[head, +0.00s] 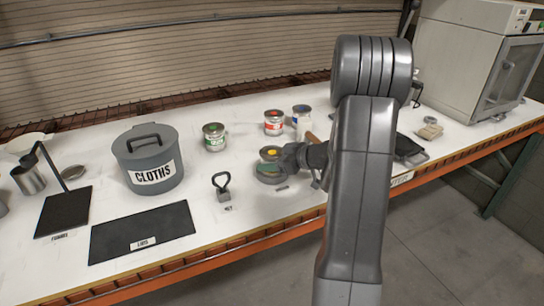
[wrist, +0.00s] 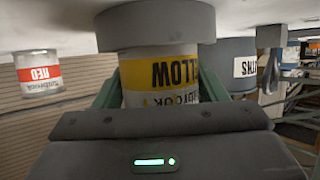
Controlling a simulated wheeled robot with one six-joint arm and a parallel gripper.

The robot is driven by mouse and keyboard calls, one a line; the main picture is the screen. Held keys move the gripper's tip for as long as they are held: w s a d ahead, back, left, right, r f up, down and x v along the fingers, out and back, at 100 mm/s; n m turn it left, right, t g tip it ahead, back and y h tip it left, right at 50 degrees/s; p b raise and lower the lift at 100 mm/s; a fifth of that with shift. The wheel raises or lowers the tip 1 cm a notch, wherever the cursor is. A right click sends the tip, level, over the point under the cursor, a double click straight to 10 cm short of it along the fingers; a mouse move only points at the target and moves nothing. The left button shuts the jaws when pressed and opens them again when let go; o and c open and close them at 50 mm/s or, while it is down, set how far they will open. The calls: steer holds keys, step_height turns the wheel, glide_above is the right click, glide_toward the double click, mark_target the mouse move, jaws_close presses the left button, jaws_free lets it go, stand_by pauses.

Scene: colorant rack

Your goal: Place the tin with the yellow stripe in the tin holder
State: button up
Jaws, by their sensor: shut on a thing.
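The tin with the yellow stripe (wrist: 160,75) is between the green fingers of my gripper (wrist: 157,90), which is shut on it. The wrist view is upside down, with the word YELLOW inverted. The round grey tin holder (wrist: 155,25) is directly under the tin, and the tin's lower end meets or enters its rim. I cannot tell whether it rests on the holder's floor. In the head view the tin (head: 270,153) looks upright over the holder (head: 269,179), with my gripper (head: 272,166) reaching in from the right and partly covering both.
Green (head: 214,138), red (head: 274,123) and blue (head: 302,113) tins stand behind on the white bench. A grey CLOTHS bin (head: 148,160) and a key tool (head: 222,187) stand left. Dark mats (head: 142,232) lie front left. An oven-like cabinet (head: 475,65) stands right.

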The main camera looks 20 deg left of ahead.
steer(key=shift+f, duration=0.1)
steer(key=o, duration=1.5)
steer(key=shift+d+r, duration=0.2)
steer(key=v, duration=1.1)
steer(key=shift+d+r, duration=0.15)
steer(key=shift+d, duration=0.1)
